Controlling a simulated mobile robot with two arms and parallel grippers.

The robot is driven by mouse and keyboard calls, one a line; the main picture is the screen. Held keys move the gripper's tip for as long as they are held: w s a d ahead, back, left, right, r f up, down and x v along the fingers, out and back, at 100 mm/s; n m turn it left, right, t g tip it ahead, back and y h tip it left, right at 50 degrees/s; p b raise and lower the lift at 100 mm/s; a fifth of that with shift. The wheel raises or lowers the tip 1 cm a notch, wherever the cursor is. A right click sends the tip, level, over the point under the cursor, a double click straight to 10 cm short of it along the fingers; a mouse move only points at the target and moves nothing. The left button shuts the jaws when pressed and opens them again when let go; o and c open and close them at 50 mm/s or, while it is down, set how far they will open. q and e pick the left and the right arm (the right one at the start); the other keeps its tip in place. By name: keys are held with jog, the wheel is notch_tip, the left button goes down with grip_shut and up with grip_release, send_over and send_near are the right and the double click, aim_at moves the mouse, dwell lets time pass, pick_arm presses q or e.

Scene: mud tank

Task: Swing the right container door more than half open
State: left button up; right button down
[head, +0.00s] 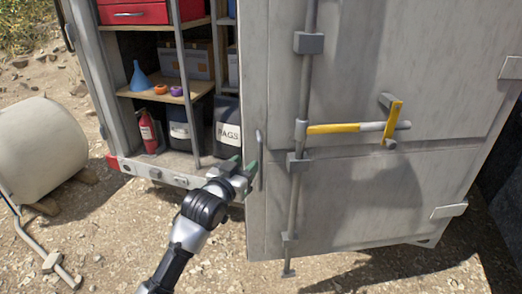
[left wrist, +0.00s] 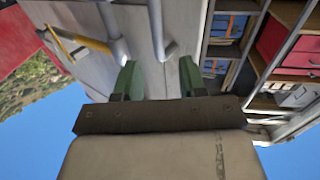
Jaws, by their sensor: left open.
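The right container door (head: 370,190) is a grey metal panel with a vertical lock rod (head: 300,130) and a yellow-and-grey latch handle (head: 355,127). It stands at the right of the opening, apparently ajar; its exact angle is hard to tell. A slim grey pull handle (head: 260,160) is near its left edge. My left gripper (head: 245,166) is open beside this edge, close to the pull handle. In the left wrist view, the green fingertips (left wrist: 157,80) are apart in front of the door (left wrist: 135,15), with the pull handle (left wrist: 170,48) just beyond them. Contact cannot be told.
The open left side shows shelves with a red drawer box (head: 135,12), a blue funnel (head: 140,76), a fire extinguisher (head: 148,132) and a labelled bin (head: 227,125). A pale tank (head: 40,145) stands at left. Gravelly ground (head: 110,235) in front is clear.

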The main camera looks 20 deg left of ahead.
aim_at(258, 152)
pick_arm(q)
jog(key=w, duration=0.2)
jog(key=w+d, duration=0.1)
jog(key=w, duration=0.2)
jog(key=w+p, duration=0.1)
jog(key=w, duration=0.2)
jog(key=shift+d, duration=0.35)
grip_shut()
